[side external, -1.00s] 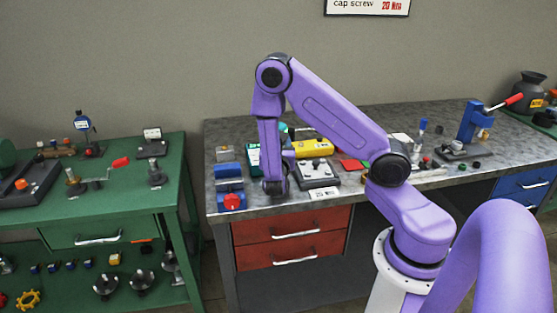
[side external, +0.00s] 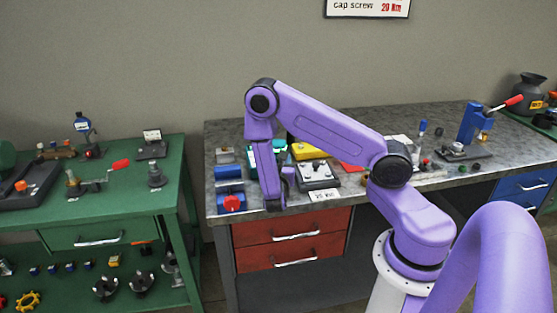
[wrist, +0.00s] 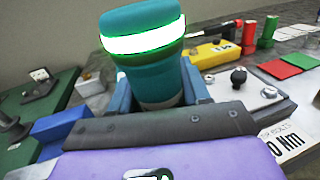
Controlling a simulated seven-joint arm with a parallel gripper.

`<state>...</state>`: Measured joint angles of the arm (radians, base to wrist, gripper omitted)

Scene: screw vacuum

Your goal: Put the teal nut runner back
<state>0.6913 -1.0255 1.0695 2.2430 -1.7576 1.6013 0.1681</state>
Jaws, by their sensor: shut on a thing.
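The teal nut runner (wrist: 160,85) stands large in the wrist view, with a bright green glowing band near its top. My gripper (wrist: 162,98) is shut on it, with a blue-grey finger on either side of its body. The lower end of the runner is hidden behind my wrist. In the side view a small teal patch (side external: 280,146) shows just behind my forearm. My fingers are hidden there by my own arm, over the front left part of the grey bench (side external: 400,135). I cannot make out the runner's holder for certain.
A blue fixture with a red knob (side external: 231,200) stands just left of my wrist. A grey box with a black knob (side external: 318,175), a torque label (side external: 324,195) and a yellow case (side external: 308,151) lie to the right. The green bench (side external: 120,185) is farther left.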

